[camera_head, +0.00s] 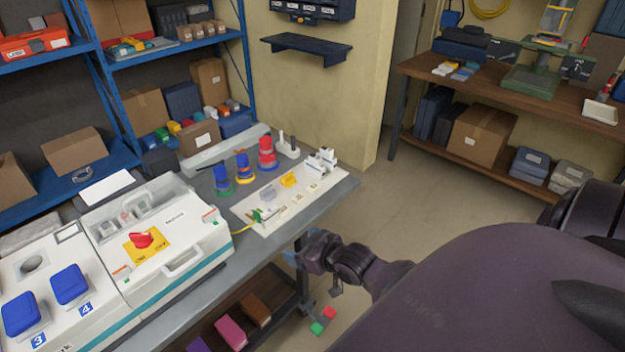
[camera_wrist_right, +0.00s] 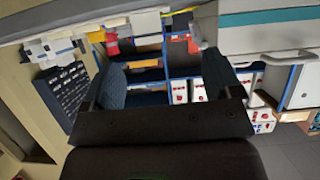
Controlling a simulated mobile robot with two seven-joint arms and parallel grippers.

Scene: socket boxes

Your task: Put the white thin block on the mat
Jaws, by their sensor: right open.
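Several small white blocks (camera_head: 314,187) lie on a white board (camera_head: 275,230) on the grey table; I cannot tell which one is the thin block. A flat white piece (camera_head: 106,188) lies behind the white machine. No mat can be made out clearly. My right gripper (camera_head: 291,258) is beside the table's front edge, below the board and apart from the blocks. Its two fingers (camera_wrist_right: 163,80) show spread and empty in the right wrist view. My left gripper is out of view.
The white machine (camera_head: 165,235) with a red switch fills the table's left part. Red, orange and blue plugs (camera_head: 243,165) stand behind the board. A shelf with coloured blocks (camera_head: 231,330) is under the table. The floor (camera_head: 425,210) at right is free.

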